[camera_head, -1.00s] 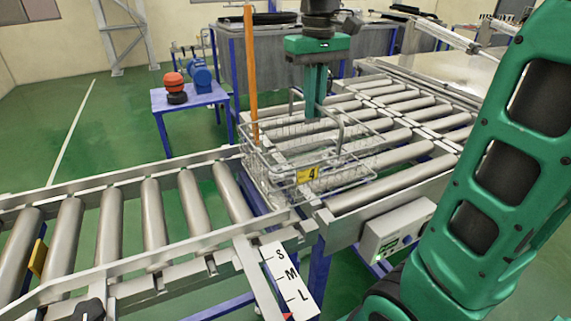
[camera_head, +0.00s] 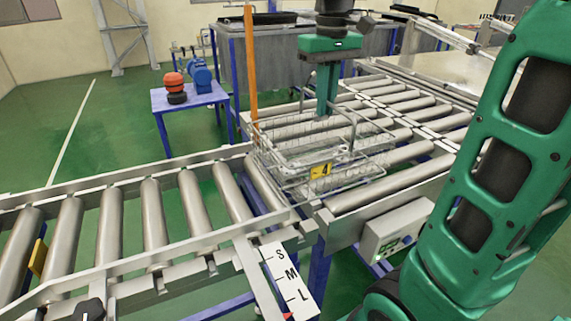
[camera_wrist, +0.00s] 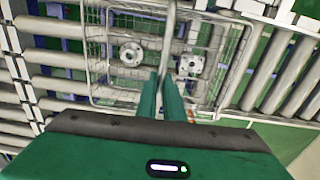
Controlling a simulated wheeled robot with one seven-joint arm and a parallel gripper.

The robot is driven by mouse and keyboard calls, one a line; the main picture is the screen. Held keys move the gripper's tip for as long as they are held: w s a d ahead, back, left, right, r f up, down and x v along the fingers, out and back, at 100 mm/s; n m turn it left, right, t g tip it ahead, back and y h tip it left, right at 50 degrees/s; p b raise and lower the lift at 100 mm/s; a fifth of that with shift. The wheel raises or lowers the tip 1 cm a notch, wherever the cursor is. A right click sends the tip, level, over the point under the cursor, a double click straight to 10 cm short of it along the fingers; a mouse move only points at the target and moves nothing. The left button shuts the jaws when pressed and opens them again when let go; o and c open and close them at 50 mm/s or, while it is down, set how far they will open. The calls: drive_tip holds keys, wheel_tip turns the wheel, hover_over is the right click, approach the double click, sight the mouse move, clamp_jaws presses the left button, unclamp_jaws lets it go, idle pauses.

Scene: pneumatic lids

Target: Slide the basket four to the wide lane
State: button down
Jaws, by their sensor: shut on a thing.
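Basket four, a wire basket (camera_head: 285,164) with a yellow tag marked 4 (camera_head: 320,171), stands at the junction between the left roller track (camera_head: 150,215) and the right roller bed (camera_head: 390,170). My gripper (camera_head: 326,112) reaches down from above and is shut on the basket's handle bar. In the wrist view my gripper (camera_wrist: 170,82) has both green fingers close together at this bar, over the basket (camera_wrist: 92,75). Two round pale parts, one on the left (camera_wrist: 131,54) and one on the right (camera_wrist: 190,66), show inside it. I cannot tell which lane is the wide one.
An S, M, L scale (camera_head: 291,283) sits at the junction's front. A grey control box (camera_head: 395,232) hangs at the front of the right bed. An orange post (camera_head: 250,65) stands behind the basket. A blue table (camera_head: 190,101) stands at the back left. Rollers right of the basket look clear.

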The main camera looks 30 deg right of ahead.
drive_tip(key=shift+d, duration=2.65)
drive_tip(key=d, duration=0.8)
drive_tip(key=shift+s+d, duration=0.1)
drive_tip(key=shift+d, duration=2.1)
